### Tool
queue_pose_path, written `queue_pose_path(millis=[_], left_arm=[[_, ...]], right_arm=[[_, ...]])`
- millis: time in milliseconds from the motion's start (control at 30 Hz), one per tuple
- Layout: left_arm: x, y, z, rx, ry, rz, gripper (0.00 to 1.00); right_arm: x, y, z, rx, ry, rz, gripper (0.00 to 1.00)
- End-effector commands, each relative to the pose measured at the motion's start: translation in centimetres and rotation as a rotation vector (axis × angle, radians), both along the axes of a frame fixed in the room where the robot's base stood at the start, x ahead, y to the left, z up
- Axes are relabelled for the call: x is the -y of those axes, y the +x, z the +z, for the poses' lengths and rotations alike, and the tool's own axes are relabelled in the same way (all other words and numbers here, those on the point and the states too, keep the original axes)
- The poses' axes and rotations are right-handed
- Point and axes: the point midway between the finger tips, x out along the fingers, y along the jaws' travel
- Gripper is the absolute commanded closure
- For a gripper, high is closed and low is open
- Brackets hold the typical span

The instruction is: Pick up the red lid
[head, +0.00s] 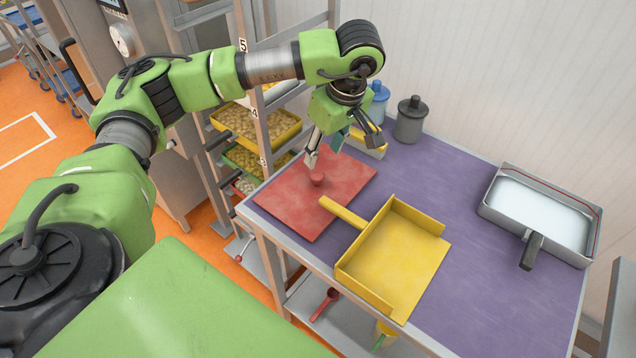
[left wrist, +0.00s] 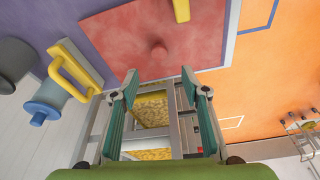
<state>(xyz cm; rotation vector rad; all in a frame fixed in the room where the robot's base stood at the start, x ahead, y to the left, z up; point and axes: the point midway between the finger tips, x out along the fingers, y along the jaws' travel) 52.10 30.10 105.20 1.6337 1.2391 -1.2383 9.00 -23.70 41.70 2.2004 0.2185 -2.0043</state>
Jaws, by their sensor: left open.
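The red lid (head: 290,205) is a flat red square with a small round knob (head: 317,180) in its middle. It lies on the purple table top, near the table's left edge. My left gripper (head: 341,148) is above the lid's far side, with its fingers spread and nothing between them. In the left wrist view, the lid (left wrist: 120,45) with its knob (left wrist: 157,50) lies beyond the open fingertips (left wrist: 160,78), and the knob is not between them. My right gripper does not show.
A yellow scoop (head: 405,250) lies on the purple table (head: 455,180), its handle reaching over the lid's right edge. A metal pan (head: 540,215) is right. A rack with yellow trays (head: 262,125) stands left.

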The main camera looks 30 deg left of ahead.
Motion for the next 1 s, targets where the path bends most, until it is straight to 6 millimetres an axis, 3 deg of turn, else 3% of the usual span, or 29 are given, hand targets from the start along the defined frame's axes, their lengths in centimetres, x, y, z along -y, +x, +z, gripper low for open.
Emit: queue_pose_path(millis=[200, 467, 700, 1000], left_arm=[[-0.9, 0.2, -3.4, -0.003, -0.001, 0.001, 0.58], [-1.3, 0.3, -5.2, -0.005, -0.002, 0.000, 0.58], [-2.0, 0.6, -8.6, -0.002, -0.003, 0.000, 0.58], [-2.1, 0.7, -9.4, 0.000, -0.002, -0.001, 0.58]], right_arm=[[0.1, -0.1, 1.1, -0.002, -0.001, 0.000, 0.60], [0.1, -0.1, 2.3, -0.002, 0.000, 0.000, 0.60], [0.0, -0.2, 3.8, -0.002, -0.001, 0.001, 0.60], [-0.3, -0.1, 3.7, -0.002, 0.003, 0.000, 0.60]])
